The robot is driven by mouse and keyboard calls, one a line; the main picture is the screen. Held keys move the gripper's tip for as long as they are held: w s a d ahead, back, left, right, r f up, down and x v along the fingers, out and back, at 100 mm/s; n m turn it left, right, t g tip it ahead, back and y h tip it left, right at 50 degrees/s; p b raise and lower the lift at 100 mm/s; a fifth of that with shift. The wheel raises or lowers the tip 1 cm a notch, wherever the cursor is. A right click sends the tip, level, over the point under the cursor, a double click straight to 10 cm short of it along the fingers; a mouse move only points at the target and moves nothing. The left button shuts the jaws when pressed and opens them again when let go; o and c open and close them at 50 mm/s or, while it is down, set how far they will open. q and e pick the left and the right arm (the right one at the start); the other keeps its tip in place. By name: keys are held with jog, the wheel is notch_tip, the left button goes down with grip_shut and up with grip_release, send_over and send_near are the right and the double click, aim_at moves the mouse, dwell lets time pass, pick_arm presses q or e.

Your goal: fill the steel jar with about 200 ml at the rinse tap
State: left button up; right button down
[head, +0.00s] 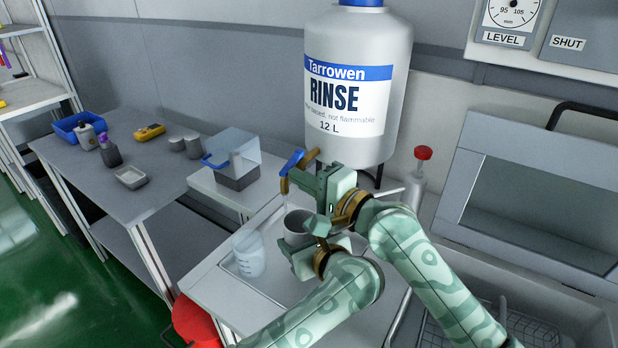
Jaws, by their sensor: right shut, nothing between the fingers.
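The steel jar (298,226) is a grey, open-topped cup, upright under the rinse tap. My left gripper (303,246) is around the jar's near side and appears shut on it; its fingertips are partly hidden. The rinse tap (284,184), brass-coloured with a blue lever (292,162), projects from below the large white RINSE tank (350,88). A thin pale streak shows below its spout, above the jar. My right gripper (321,186) is shut and empty, just right of the tap and above the jar. The liquid level inside the jar cannot be made out.
A translucent measuring beaker (248,254) stands on the tray left of the jar. A clear-topped box (236,160) with a blue handle is behind it. Two small grey cups (177,143) stand on the left bench. A red-capped bottle (417,176) stands right of the tank.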

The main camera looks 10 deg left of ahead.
jog(key=shift+a, duration=0.15)
dwell(0.5)
pick_arm(q)
jog(key=shift+w, duration=0.1)
jog(key=w+a, duration=0.5)
jog(key=shift+w, duration=0.15)
pick_arm(e)
notch_tip(320, 180, up, 10)
dwell(5.6)
pick_arm(q)
jog(key=s+d, duration=0.5)
jog(key=shift+s, duration=0.25)
